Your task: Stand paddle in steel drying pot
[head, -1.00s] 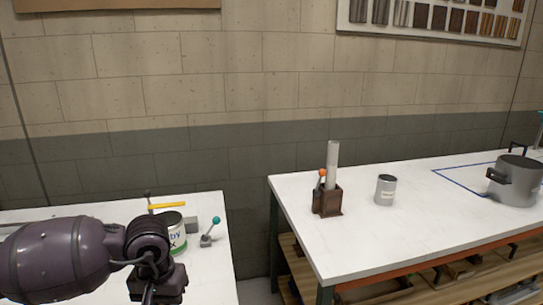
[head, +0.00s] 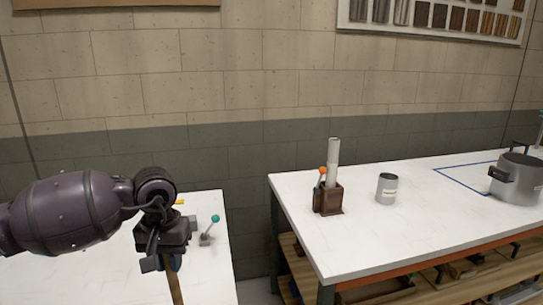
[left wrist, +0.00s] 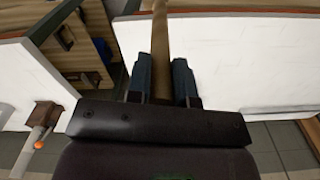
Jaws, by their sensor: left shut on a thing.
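My left gripper (head: 171,262) is shut on the paddle (head: 175,287), a light brown wooden shaft that hangs down out of the bottom of the head view. In the left wrist view the shaft (left wrist: 160,45) runs between the two blue-grey fingers (left wrist: 161,82); the paddle's far end is out of view. A large grey metal pot (head: 517,182) with dark handles stands at the far right of the right-hand table, well away from the gripper. A smaller grey metal can (head: 387,189) stands nearer the middle of that table. My right gripper is not in view.
A teal-knobbed lever (head: 208,232) is on the left table (head: 217,271). A gap separates the tables.

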